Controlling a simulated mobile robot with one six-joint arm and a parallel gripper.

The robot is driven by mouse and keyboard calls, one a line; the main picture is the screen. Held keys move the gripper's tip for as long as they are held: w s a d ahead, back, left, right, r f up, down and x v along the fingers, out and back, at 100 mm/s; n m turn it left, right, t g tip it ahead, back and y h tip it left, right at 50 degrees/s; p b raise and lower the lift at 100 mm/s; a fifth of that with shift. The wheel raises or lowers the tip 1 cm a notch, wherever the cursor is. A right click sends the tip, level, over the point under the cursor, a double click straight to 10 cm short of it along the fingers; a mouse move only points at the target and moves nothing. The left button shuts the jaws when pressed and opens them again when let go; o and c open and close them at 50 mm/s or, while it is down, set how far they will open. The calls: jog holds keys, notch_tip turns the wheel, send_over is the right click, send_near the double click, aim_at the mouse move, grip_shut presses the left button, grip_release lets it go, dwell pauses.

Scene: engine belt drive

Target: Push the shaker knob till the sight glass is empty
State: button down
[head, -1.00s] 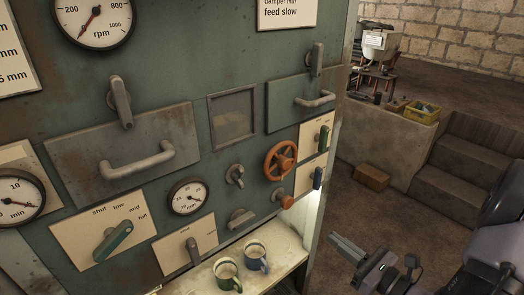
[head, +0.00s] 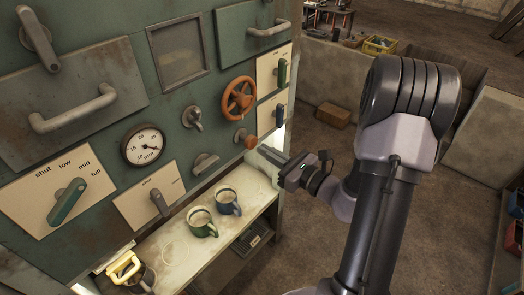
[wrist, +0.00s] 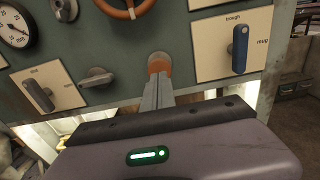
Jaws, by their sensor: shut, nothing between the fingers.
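The orange-brown knob (head: 249,141), which looks like the shaker knob, sticks out of the green panel below the orange handwheel. It also shows in the wrist view (wrist: 159,62), right beyond my fingertips. My gripper (head: 264,151) is shut and empty, its fingers pointing at the knob from the right. The tips overlap the knob's lower edge in the wrist view; I cannot tell whether they touch it. A square framed window (head: 180,54), seemingly the sight glass, sits higher on the panel. It looks dull grey-brown, and its fill level is hard to tell.
The orange handwheel (head: 239,99) is just above the knob. A blue lever (head: 279,116) on a cream plate is to its right. A green mug (head: 202,222) and a blue mug (head: 228,201) stand on the lit shelf below.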

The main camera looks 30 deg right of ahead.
aim_at(254, 143)
jog(key=shift+x, duration=0.95)
jog(key=shift+w, duration=0.1)
jog(key=shift+x, duration=1.25)
jog(key=shift+r, duration=0.15)
jog(key=shift+d, duration=0.1)
